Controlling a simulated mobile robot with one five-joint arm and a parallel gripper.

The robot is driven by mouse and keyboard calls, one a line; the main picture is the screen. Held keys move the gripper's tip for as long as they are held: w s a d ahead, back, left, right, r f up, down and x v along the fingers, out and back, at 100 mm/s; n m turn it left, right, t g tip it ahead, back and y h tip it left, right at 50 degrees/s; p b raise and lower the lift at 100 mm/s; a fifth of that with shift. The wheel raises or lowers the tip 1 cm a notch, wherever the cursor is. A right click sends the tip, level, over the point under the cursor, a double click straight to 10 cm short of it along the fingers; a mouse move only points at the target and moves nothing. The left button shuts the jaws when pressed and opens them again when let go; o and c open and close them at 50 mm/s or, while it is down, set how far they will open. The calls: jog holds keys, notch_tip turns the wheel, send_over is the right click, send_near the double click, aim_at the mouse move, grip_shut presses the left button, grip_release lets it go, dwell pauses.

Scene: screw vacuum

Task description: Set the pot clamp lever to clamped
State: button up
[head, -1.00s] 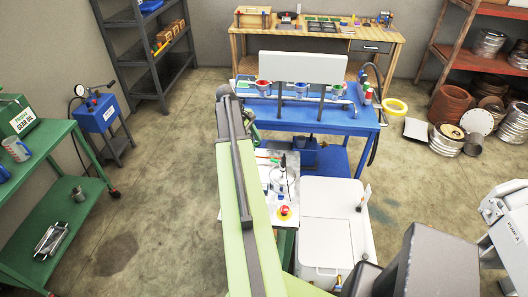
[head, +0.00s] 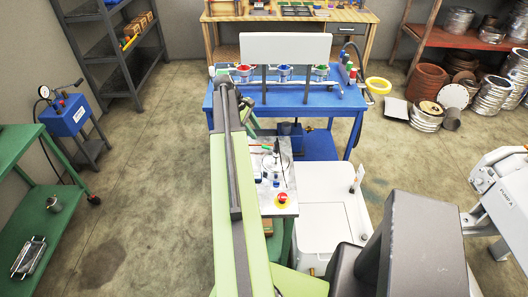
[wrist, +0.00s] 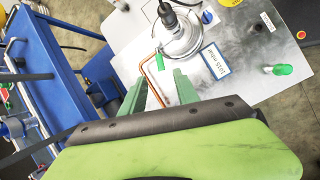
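A steel-topped station (head: 283,205) stands beyond my arm in the head view, and its plate (wrist: 245,55) fills the upper right of the wrist view. On it are a clear round pot (wrist: 182,38) with a black fitting above, a copper-coloured tube (wrist: 150,75) and a display reading about 1015 mbar (wrist: 216,60). A green-capped handle (wrist: 283,69) lies at the plate's right, and a small green piece (wrist: 162,62) is beside the pot. I cannot tell which part is the clamp lever or its setting. My gripper (wrist: 158,90) is open and apparently empty, with fingers apart near the tube.
A red emergency button (head: 282,200) is on the station's near corner. A white cabinet (head: 325,215) stands to its right. A blue table (head: 345,105) with funnels is behind. A green cart (head: 75,160) is at left, with free floor between.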

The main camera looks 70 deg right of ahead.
aim_at(265, 146)
jog(key=b+x, duration=0.5)
jog(key=x, duration=0.3)
jog(key=shift+w+b, duration=0.1)
jog(key=shift+b, duration=0.25)
jog(key=shift+s+d+f+b, duration=0.1)
jog(key=shift+s+f+b, duration=0.25)
jog(key=shift+f+b, duration=0.25)
grip_shut()
